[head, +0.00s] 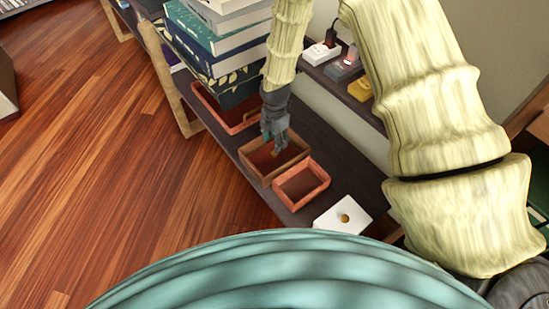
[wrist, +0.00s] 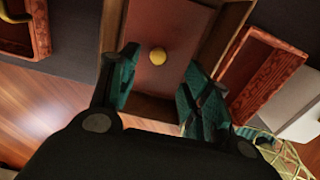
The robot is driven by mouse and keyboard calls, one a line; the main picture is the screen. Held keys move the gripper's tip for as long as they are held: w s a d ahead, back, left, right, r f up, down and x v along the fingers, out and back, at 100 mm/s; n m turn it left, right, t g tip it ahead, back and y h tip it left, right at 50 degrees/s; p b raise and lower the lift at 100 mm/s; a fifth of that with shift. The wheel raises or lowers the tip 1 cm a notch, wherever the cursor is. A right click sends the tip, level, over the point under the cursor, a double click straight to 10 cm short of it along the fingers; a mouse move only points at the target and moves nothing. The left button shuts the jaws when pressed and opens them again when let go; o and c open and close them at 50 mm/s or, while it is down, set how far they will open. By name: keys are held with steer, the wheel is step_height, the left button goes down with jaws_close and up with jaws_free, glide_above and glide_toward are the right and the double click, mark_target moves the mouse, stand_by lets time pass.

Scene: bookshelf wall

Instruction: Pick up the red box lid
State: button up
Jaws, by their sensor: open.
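The red box lid (wrist: 172,28) is a flat dull-red panel with a round yellow knob (wrist: 157,56). It lies within the walls of a brown wooden box (wrist: 213,42). In the head view the lid (head: 262,158) shows partly, inside the box (head: 268,181) on the dark shelf, with my gripper over it. My gripper (head: 273,139) points down at the box. In the wrist view my gripper (wrist: 161,66) is open, with its green fingers apart on either side of the knob. Whether the fingertips touch the lid is hard to tell.
An empty reddish open box (head: 319,192) stands beside the brown box, with a white lid (head: 330,219) with a gold knob beyond it. Another reddish tray (head: 210,110) lies on the other side, near stacked books (head: 212,45). The wooden floor (head: 120,150) is clear.

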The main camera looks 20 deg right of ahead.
mark_target(274, 155)
step_height(274, 155, down, 7)
steer(key=shift+f+b, duration=0.15)
steer(key=shift+b, duration=0.35)
steer(key=shift+a, duration=0.1)
jaws_close()
